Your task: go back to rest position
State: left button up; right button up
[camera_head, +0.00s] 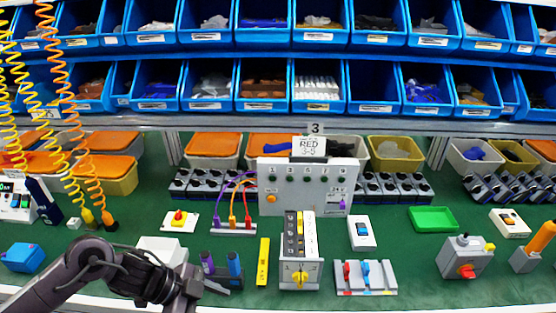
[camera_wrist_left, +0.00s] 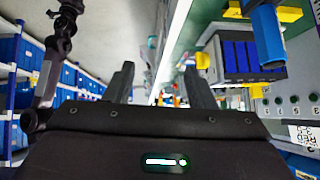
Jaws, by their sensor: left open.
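My left arm comes in from the lower left in the head view. Its gripper (camera_head: 212,286) is low over the front of the green bench, beside a purple and blue item. In the left wrist view my left gripper (camera_wrist_left: 160,84) has its two dark fingers apart with nothing between them. A grey box with a red rotary knob (camera_head: 466,258) stands at the right of the bench. A small red and yellow switch (camera_head: 179,218) lies at the left. My right gripper is not in view.
Blue bins (camera_head: 262,85) fill the shelves at the back. A white panel (camera_head: 307,187) stands mid-bench. A yellow block (camera_head: 262,262), a green tray (camera_head: 433,219) and a blue box (camera_head: 23,257) are on the bench. Coiled yellow and orange cables (camera_head: 67,100) hang at the left.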

pick_arm(q)
jog(key=w+d+r+n+t+y, duration=0.2)
jog(key=w+d+n+t, duration=0.25)
jog(key=d+t, duration=0.25)
jog(key=s+a+f+n+g+y, duration=0.3)
jog(key=s+a+n+g+y, duration=0.3)
jog(key=s+a+n, duration=0.7)
notch_tip(320, 180, down, 30)
jog(key=s+m, duration=0.1)
jog(key=s, duration=0.1)
jog(key=s+a+f, duration=0.2)
jog(key=s+f, duration=0.7)
jog(key=s, duration=0.1)
jog(key=s+a+f+g+y, duration=0.1)
jog(key=s+a+f, duration=0.1)
jog(key=s+f, duration=0.7)
jog(key=shift+s+f, duration=0.2)
jog(key=shift+s, duration=0.4)
